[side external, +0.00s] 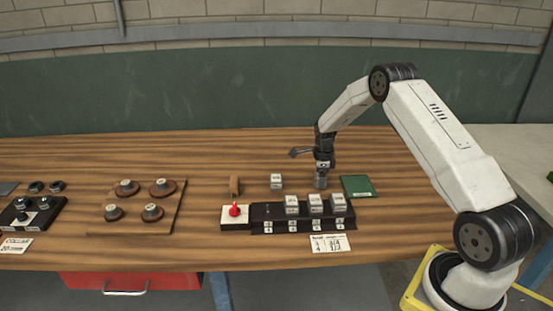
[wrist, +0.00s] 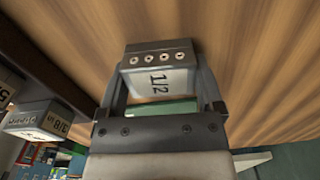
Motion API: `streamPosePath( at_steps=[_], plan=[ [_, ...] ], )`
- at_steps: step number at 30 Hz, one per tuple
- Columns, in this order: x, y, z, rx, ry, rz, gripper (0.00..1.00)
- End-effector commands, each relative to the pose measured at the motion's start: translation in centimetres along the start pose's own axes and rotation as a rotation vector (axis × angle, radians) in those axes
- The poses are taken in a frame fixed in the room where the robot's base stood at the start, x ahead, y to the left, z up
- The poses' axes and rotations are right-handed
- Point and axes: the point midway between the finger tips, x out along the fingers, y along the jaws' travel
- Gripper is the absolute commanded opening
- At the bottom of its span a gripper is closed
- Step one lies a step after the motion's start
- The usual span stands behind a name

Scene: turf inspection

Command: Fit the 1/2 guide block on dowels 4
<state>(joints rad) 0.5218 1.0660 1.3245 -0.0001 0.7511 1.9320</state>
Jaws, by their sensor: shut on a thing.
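My gripper (side external: 321,174) is shut on the 1/2 guide block (wrist: 158,82), a silver block marked "1/2" with a row of several holes in its darker end face. In the side view the block (side external: 321,183) hangs under my gripper, behind the black fixture (side external: 280,226); I cannot tell whether it touches the table. The fixture has a row of numbered stations along its front, too small to read surely. The dowels are not clearly visible.
A green pad (side external: 358,186) lies right of my gripper. A block marked 3/8 (wrist: 38,122) shows at left in the wrist view.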

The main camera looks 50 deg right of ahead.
Motion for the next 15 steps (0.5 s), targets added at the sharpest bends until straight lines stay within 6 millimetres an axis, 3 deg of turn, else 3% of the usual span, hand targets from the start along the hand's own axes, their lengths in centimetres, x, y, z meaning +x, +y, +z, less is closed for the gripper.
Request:
streamPosePath(
  at_steps=[8,15],
  plan=[
    [-0.7,-0.1,0.0,0.0,-0.001,-0.002,0.17],
    [-3.0,-0.1,0.1,0.0,-0.001,-0.003,0.17]
  ],
)
